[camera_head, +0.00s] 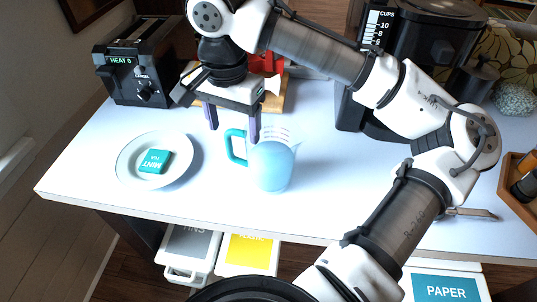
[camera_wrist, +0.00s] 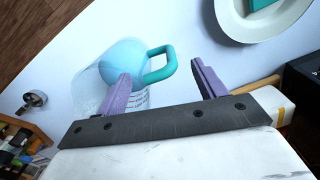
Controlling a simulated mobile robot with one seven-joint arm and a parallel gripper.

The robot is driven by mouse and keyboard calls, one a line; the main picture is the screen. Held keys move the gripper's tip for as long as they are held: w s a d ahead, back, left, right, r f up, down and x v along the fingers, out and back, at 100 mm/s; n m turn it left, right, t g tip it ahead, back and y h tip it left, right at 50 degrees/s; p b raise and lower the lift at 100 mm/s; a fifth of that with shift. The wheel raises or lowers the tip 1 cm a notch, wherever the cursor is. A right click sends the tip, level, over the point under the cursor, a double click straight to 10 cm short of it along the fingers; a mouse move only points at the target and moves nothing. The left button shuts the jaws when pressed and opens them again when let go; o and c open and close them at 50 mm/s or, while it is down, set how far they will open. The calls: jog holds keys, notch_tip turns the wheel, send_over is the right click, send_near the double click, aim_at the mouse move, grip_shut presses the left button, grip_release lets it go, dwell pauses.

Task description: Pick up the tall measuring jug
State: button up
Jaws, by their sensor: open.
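The tall measuring jug (camera_head: 271,165) is light blue and see-through with a teal handle, and stands upright near the front edge of the table. My gripper (camera_head: 232,134) is open and empty, pointing down above and just behind the jug. In the wrist view my gripper (camera_wrist: 168,80) has the left finger in front of the jug (camera_wrist: 122,68) and the handle between the fingers. I cannot tell whether a finger touches the jug.
A white plate (camera_head: 124,172) with a teal mint box (camera_head: 155,161) lies left of the jug. A black toaster (camera_head: 136,75) stands at the back left, a coffee maker (camera_head: 425,50) at the back right. A wooden tray (camera_head: 514,180) sits at the right edge. Bins stand below the table.

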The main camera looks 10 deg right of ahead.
notch_tip(320, 180, down, 5)
jog(key=shift+r, duration=0.15)
jog(key=shift+c, duration=0.2)
jog(key=c, duration=1.5)
